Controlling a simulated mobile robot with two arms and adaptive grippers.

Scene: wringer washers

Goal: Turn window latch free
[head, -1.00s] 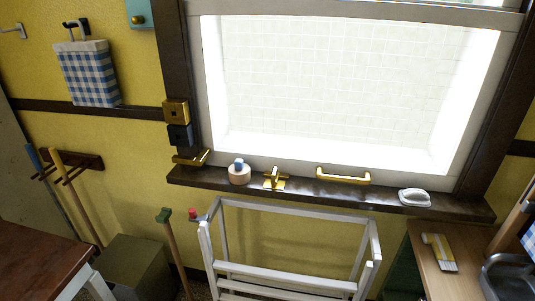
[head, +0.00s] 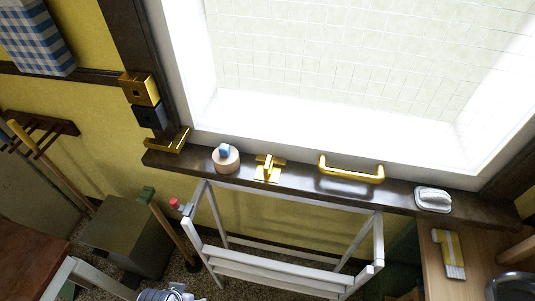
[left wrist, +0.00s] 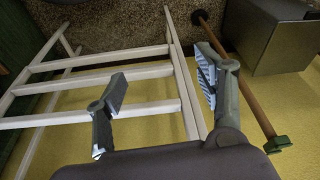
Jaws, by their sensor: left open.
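The brass window latch (head: 268,168) sits on the dark window sill (head: 305,187), near the bottom of the white window frame (head: 290,130). A long brass pull handle (head: 350,170) is to its right, and a round pink pot with a blue top (head: 226,157) is to its left. My left gripper (left wrist: 160,88) is open and empty in the left wrist view, with the white rack (left wrist: 100,65) and a broom-like wooden stick (left wrist: 240,85) beyond its fingers. The latch does not show in the left wrist view. My right gripper is not in view.
The white rack (head: 280,280) stands below the sill. Brass and black boxes (head: 140,90) and a brass lever (head: 168,142) are left of the window. A wooden counter (head: 430,265) is at the right.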

